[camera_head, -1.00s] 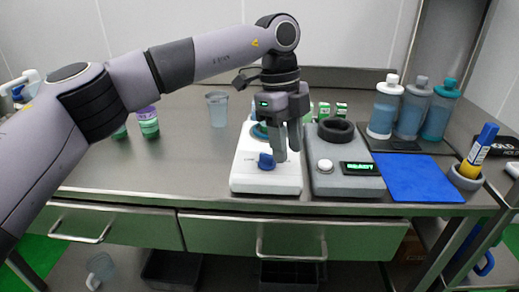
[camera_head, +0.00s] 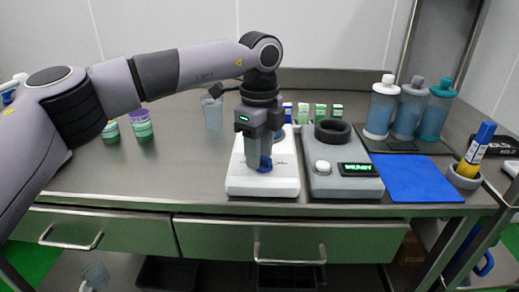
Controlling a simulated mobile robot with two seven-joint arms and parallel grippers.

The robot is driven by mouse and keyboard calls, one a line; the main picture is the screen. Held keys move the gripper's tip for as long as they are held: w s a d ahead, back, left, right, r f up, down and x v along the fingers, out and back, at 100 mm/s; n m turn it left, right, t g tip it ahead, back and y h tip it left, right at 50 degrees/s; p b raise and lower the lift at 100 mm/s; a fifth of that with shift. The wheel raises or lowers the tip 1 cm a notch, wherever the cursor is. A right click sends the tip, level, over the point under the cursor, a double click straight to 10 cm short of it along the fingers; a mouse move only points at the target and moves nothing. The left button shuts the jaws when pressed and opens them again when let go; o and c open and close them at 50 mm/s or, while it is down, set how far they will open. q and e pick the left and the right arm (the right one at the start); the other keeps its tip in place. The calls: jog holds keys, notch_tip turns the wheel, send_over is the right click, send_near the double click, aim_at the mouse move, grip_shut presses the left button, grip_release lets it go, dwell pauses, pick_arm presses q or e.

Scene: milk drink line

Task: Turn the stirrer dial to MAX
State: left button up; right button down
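My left gripper (camera_head: 259,160) points down at the dial from above. Its fingertips are right at the dial and hide part of it. I cannot tell whether the fingers are closed on the dial or only beside it. The dial's setting marks are too small to read. My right gripper is not in view.
Right of the stirrer stands a grey unit (camera_head: 322,183) with a black ring, a round white button and a green-lit display. A blue mat (camera_head: 418,182), several bottles (camera_head: 410,112) and a pen cup (camera_head: 464,178) are farther right. The counter's left front is clear.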

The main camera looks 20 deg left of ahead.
pick_arm(q)
grip_shut()
